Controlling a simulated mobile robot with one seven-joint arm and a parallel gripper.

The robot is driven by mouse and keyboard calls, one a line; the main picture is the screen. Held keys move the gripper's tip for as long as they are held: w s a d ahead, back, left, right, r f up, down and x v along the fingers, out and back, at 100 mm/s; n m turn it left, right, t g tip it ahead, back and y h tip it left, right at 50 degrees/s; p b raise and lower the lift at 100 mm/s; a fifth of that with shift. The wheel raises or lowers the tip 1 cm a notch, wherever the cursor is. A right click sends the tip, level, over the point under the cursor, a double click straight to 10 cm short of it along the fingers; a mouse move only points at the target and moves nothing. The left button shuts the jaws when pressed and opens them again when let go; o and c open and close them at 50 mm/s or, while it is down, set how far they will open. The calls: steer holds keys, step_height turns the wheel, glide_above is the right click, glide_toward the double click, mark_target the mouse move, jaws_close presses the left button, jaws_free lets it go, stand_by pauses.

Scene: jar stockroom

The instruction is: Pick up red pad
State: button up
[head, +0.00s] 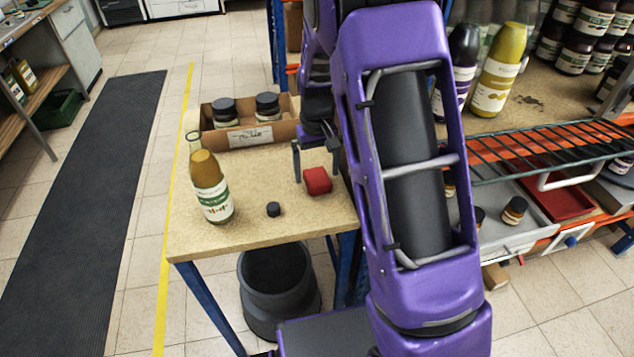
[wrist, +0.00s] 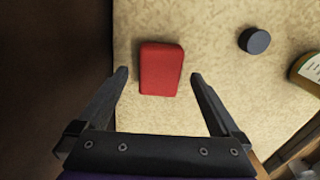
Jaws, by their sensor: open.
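The red pad (head: 317,181) is a small red block lying on the tan work table (head: 262,200), near its right side. In the wrist view the pad (wrist: 161,68) lies flat, ahead of and between the lines of the two fingers. My gripper (head: 316,160) is open and empty, above the table close to the pad. In the wrist view my gripper (wrist: 160,76) has a finger on each side, with the near end of the pad between the tips. I cannot tell the exact height of the fingertips over the table.
A small dark cap (head: 273,209) and a bottle with yellow-brown contents (head: 209,183) stand on the table left of the pad. A cardboard box (head: 226,135) with dark-lidded jars is at the back. A shelf with a green wire rack (head: 545,150) stands right. A black bin (head: 278,290) sits below.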

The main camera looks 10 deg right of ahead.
mark_target(317, 176)
steer(key=shift+f, duration=0.55)
steer(key=c, duration=1.4)
step_height(317, 176, up, 10)
steer(key=shift+r+p, duration=0.1)
steer(key=shift+p, duration=0.65)
